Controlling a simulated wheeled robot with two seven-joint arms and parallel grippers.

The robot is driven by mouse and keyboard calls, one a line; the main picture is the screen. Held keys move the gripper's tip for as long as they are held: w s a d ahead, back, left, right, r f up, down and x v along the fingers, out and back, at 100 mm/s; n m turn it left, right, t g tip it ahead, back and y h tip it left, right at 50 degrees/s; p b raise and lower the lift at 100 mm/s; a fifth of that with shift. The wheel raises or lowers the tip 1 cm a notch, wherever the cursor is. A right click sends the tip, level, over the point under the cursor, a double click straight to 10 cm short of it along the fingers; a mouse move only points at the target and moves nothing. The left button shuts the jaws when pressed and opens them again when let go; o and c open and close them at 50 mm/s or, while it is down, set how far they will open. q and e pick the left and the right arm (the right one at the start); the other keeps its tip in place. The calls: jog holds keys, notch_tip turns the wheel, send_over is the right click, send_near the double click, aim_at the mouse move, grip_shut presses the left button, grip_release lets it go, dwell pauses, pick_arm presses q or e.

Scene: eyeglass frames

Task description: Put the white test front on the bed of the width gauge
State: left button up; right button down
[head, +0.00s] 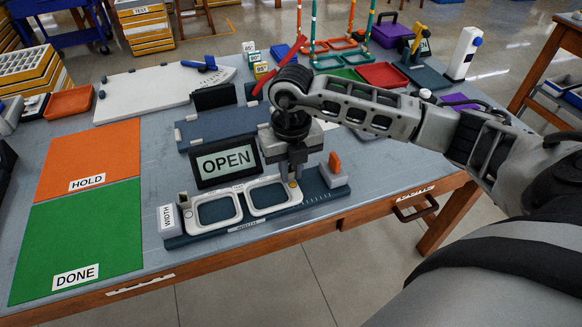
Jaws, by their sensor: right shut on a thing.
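The white test front (243,199), a frame front with two rounded lens openings, lies along the dark blue bed of the width gauge (318,187) near the table's front edge. It looks flat on or just above the bed; I cannot tell if it touches. My left gripper is not in view.
A black OPEN sign (226,160) stands just behind the gauge. The orange HOLD mat (90,155) and green DONE mat (76,240) lie bare at left. A blue-grey mat (215,126), coloured trays and frames on stands fill the back.

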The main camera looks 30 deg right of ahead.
jog(key=c, duration=1.3)
grip_release()
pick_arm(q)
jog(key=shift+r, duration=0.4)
pick_arm(e)
notch_tip(320, 180, up, 16)
